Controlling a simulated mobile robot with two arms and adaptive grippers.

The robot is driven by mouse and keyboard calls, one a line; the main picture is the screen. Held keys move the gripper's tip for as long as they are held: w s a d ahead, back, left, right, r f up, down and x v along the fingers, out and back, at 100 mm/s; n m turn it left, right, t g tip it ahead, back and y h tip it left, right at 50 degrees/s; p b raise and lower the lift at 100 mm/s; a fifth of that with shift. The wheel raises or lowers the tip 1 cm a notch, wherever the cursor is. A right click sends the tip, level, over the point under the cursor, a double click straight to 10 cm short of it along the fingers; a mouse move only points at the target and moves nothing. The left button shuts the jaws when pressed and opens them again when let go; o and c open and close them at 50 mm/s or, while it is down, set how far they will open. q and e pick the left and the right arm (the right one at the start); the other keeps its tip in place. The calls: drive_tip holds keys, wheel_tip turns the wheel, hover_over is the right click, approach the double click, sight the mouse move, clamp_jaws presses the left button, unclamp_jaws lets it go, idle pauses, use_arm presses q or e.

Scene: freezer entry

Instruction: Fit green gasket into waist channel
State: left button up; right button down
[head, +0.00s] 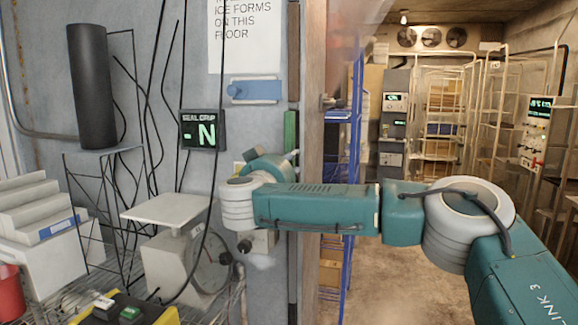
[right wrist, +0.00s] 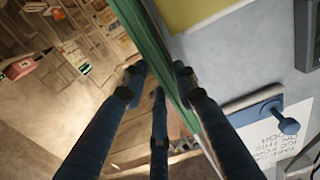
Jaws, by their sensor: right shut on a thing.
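The green gasket (head: 290,130) is an upright strip along the edge of the grey wall, beside the brown door post, in the head view. In the right wrist view the gasket (right wrist: 150,40) runs down between the blue fingers of my right gripper (right wrist: 160,80), which is shut on it. In the head view my right wrist hides most of that gripper and the lower gasket. A dark vertical strip (head: 293,50) continues above the gasket; I cannot tell whether it is the waist channel or whether the gasket is seated. My left gripper is not in view.
A display (head: 203,130) reads "SEAL GRIP" and "-N". A blue latch (head: 254,90) is on the wall close to the gasket. A scale (head: 180,250) and a black cylinder (head: 90,85) stand at left. The doorway floor (head: 400,280) is clear.

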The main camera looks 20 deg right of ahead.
drive_tip(key=shift+b, duration=0.5)
idle(0.9)
drive_tip(key=shift+p+x, duration=0.35)
drive_tip(key=shift+x, duration=1.25)
drive_tip(key=shift+d+r, duration=0.1)
drive_tip(key=shift+r, duration=0.05)
drive_tip(key=c, duration=1.6)
unclamp_jaws()
drive_tip(key=shift+w, duration=0.1)
drive_tip(key=shift+c, duration=0.2)
drive_tip(key=o, duration=0.4)
drive_tip(key=shift+w+d, duration=0.1)
drive_tip(key=shift+w, duration=0.05)
drive_tip(key=shift+c, duration=0.2)
drive_tip(key=o, duration=0.6)
drive_tip(key=shift+f, duration=0.2)
